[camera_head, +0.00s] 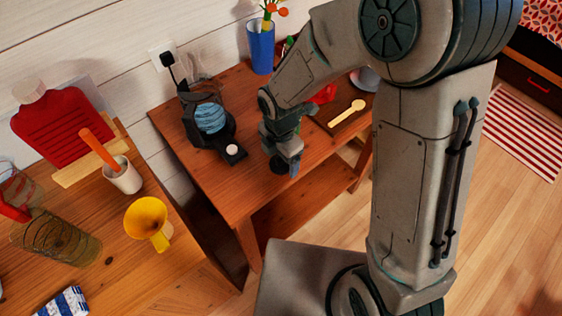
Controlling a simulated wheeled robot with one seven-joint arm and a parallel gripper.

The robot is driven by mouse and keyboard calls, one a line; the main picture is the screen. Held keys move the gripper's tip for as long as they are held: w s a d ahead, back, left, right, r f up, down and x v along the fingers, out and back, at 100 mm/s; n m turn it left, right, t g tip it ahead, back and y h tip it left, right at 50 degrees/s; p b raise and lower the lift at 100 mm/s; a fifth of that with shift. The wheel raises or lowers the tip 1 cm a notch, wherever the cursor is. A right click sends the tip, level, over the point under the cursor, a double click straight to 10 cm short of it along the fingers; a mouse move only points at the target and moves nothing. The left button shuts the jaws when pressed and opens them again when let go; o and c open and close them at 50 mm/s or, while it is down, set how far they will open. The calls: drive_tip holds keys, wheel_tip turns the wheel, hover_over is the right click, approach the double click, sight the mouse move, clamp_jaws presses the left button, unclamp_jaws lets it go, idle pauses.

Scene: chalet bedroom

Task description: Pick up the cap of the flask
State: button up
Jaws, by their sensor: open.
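My gripper (285,162) points down over the front part of the wooden side table (215,178). Its jaws are open. A small dark round thing (278,166) shows at the fingertips, low at the table top; it may be the cap of the flask. I cannot tell whether the fingers touch it. No flask can be made out for certain. A red thing (324,95) lies behind my arm and is partly hidden by it.
A black appliance with a blue ribbed part (210,118) stands left of my gripper. A blue vase (261,47) stands behind. A wooden spoon (348,111) lies to the right. A nearer table holds a yellow funnel (146,217) and a white cup (123,177).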

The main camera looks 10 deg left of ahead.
drive_tip(key=shift+f, duration=0.4)
drive_tip(key=c, duration=1.1)
drive_tip(key=shift+r, duration=0.15)
